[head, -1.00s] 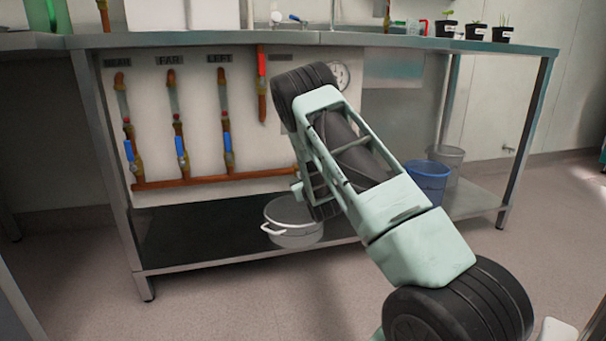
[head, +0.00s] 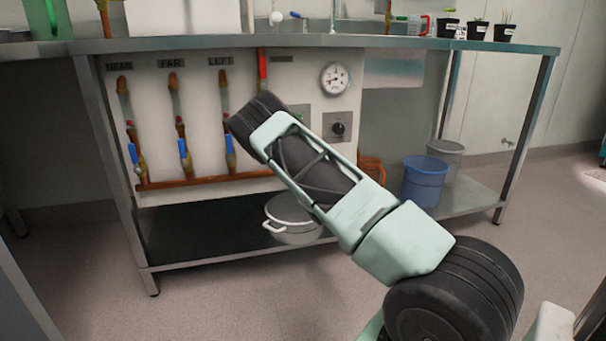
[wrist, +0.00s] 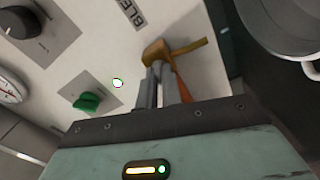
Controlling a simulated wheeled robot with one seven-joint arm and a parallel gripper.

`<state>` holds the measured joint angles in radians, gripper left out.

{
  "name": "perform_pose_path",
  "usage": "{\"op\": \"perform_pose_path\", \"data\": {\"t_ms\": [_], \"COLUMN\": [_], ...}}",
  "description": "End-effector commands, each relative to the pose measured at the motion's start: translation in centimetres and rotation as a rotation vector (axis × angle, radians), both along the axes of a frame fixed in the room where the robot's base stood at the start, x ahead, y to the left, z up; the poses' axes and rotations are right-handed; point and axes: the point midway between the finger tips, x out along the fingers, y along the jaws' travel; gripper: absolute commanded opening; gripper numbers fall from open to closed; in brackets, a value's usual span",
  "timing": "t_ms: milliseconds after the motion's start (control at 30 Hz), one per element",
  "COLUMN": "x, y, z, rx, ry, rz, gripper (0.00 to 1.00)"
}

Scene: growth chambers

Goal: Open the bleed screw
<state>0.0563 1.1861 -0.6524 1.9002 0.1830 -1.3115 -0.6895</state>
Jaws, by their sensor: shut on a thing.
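In the wrist view a brass fitting, which I take to be the bleed screw (wrist: 155,52), stands out from the pale panel next to a label reading "BLE", the rest of it cut off. A thin brass arm extends to its right, and an orange part sits below it. My gripper (wrist: 159,74) has its two grey fingers close together at the fitting's near end, shut on it. The exact contact is partly hidden by the fingers. In the head view my arm hides both the gripper and the fitting.
Blue-handled valves (head: 184,153) stand left of my arm on a copper pipe (head: 215,178). A gauge (head: 335,79) and a black knob (head: 338,129) are to the right. A green knob (wrist: 90,102) is near the fingers. A white pot (head: 290,222) and blue bucket (head: 425,182) are below.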

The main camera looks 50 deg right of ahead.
Motion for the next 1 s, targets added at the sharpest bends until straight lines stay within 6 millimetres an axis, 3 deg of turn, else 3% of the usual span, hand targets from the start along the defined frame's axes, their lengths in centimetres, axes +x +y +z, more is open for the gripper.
{"op": "perform_pose_path", "data": {"t_ms": [400, 933, 1000], "x": [0.02, -0.02, -0.01], "y": [0.03, -0.03, -0.02], "z": [-0.06, -0.13, -0.12], "rx": [-0.151, -0.169, -0.169], "ry": [0.094, 0.105, 0.105], "rz": [0.0, -0.001, -0.001], "gripper": [0.0, 0.0, 0.23]}}
